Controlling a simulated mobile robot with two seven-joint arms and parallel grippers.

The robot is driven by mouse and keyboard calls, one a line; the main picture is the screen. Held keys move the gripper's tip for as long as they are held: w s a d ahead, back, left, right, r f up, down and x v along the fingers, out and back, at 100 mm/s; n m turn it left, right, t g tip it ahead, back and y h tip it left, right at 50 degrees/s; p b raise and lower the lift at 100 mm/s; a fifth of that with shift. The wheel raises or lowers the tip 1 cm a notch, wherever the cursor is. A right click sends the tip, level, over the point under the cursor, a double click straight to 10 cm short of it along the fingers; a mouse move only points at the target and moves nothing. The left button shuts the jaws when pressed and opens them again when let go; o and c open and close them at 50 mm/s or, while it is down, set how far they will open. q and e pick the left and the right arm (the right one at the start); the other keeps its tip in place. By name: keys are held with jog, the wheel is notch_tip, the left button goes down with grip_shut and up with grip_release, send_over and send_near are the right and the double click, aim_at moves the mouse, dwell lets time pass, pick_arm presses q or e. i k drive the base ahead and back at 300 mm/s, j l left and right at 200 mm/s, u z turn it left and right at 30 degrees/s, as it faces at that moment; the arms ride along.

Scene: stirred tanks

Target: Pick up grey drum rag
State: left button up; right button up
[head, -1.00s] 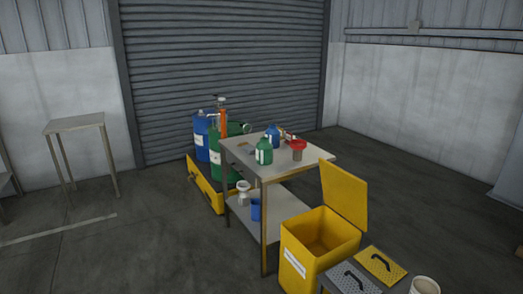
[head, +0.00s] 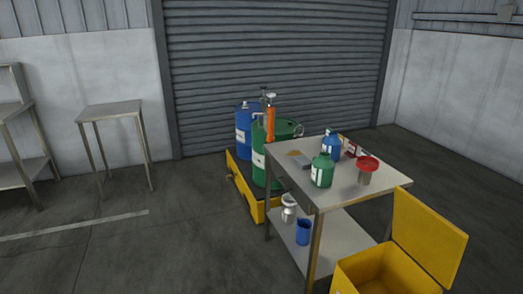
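I cannot make out the grey drum rag for certain. A small grey shape (head: 299,128) sits at the right rim of the green drum (head: 259,168); it is too small to identify. A flat grey item (head: 301,162) lies on the steel table (head: 345,190), beside a small tan piece (head: 294,153). The green drum stands next to a blue drum (head: 243,135) on a yellow spill pallet (head: 273,213), with an orange upright pump (head: 270,123) on top. Neither of my grippers is in view.
The table holds a green bottle (head: 322,171), a blue bottle (head: 331,147) and a red funnel (head: 367,164). A blue cup (head: 303,232) stands on its lower shelf. An open yellow bin (head: 385,272) stands at front right.

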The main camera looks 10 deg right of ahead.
aim_at(304, 162)
jog(key=i+u, duration=0.1)
jog(key=i, duration=1.25)
jog(key=j, duration=0.1)
